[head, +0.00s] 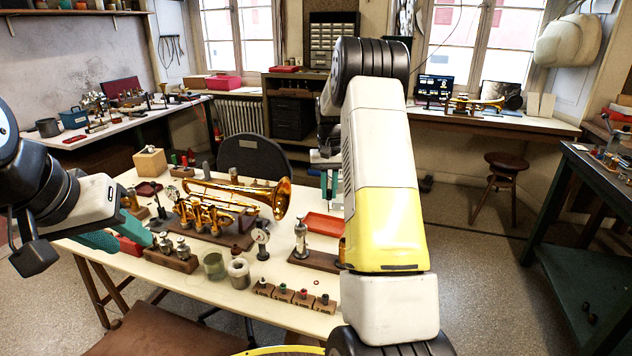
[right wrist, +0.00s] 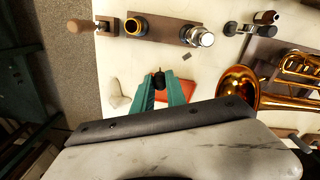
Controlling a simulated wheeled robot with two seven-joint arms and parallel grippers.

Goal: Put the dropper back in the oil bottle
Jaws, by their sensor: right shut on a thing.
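My right gripper (right wrist: 160,86) is shut on a small dark piece, apparently the black top of the dropper (right wrist: 158,77). It is held above the table in the right wrist view; anything below that top is hidden. In the head view this gripper (head: 331,195) shows partly behind my right arm. The oil bottle (right wrist: 135,27) appears as an amber round with a dark opening on a wooden base, apart from the gripper. In the head view my arm mostly covers it. My left gripper (head: 130,234) is open at the table's left side, with no held thing visible.
A metal cylinder (head: 301,238) stands on the same wooden base. A red tray (head: 324,224) lies near the right gripper. A brass horn (head: 235,195) rests on the table (head: 205,290). Jars (head: 238,272) and small labelled blocks (head: 283,293) stand in front.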

